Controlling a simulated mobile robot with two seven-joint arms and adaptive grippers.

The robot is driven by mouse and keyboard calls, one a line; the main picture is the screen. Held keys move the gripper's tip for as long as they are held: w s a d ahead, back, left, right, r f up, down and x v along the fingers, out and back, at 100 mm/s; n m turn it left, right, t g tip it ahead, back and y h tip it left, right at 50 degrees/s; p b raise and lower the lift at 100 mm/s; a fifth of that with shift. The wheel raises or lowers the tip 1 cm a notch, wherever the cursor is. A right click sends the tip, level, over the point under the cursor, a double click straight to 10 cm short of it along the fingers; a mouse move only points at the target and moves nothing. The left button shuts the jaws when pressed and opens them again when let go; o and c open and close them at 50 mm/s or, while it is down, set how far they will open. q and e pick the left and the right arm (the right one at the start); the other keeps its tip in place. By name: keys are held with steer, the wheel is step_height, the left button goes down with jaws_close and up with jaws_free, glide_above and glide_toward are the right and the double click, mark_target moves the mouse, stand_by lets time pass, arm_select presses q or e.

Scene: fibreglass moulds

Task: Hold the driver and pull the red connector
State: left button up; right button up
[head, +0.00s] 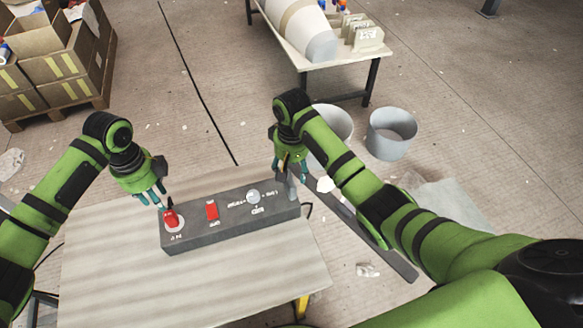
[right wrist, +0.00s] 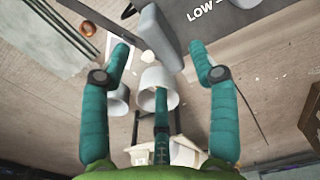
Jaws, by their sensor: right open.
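The driver (head: 233,226) is a long dark grey box on the table. It also shows in the right wrist view (right wrist: 258,25), with the label "LOW". The red connector (head: 171,217) sits in a pale round socket at the driver's left end. My left gripper (head: 156,197) is just above and left of the connector, fingers pointing down; whether they touch it is unclear, and the picture is too small to tell its opening. My right gripper (head: 291,170) is open by the driver's right end, near an upright grey tab (head: 292,187). The tab shows beyond the fingers in the right wrist view (right wrist: 158,32).
A red switch (head: 211,210) and a pale knob (head: 253,196) are on the driver's top. The light table (head: 120,285) is bare in front. Two grey buckets (head: 391,134) and a second table (head: 290,45) stand behind. Boxes on a pallet (head: 60,80) are at back left.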

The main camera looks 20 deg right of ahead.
mark_target(171, 219)
steer(key=shift+s+a+f, duration=0.1)
steer(key=shift+s+f, duration=0.05)
steer(key=shift+f, duration=3.4)
jaws_close()
arm_select(q)
steer(key=shift+o, duration=1.6)
steer(key=n, duration=0.2)
steer(key=f+n, duration=0.1)
steer(key=n, duration=0.1)
steer(key=shift+d+f, duration=0.1)
steer(key=shift+f, duration=0.1)
steer(key=n, duration=0.1)
steer(key=f+n, duration=0.1)
steer(key=n, duration=0.1)
